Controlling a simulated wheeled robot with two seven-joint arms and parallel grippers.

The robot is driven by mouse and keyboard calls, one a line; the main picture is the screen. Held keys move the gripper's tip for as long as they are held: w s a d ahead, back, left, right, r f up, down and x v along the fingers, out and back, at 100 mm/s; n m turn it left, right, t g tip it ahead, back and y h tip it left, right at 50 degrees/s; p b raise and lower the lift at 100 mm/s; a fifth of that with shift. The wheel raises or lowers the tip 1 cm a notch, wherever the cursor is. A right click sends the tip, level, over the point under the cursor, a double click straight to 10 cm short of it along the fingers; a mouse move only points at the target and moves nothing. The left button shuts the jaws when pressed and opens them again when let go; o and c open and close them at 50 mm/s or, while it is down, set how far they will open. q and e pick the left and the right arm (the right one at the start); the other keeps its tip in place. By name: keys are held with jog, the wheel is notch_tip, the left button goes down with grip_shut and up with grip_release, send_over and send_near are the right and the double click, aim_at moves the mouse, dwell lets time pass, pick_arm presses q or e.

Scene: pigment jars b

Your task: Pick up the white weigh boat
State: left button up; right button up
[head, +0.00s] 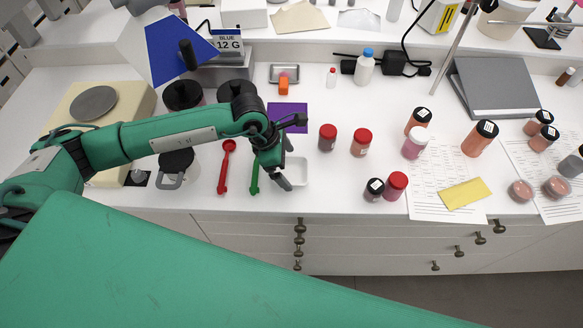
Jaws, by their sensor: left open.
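The white weigh boat (299,172) is a shallow, pale tray on the white counter near its front edge. It is partly hidden behind my left gripper. My left gripper (287,166) is open and points down at the left side of the weigh boat, with its dark fingers over or beside it. I cannot tell whether they touch it. The weigh boat still lies on the counter. My right gripper is out of view.
A green scoop (255,178) and a red scoop (227,167) lie left of the weigh boat. Red-lidded jars (327,138) stand to its right, and a purple card (287,115) lies behind it. The counter's front edge is close.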

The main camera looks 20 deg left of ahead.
aim_at(292, 172)
pick_arm(q)
jog(key=shift+x, duration=1.05)
jog(key=c, duration=1.1)
jog(key=shift+o, duration=0.2)
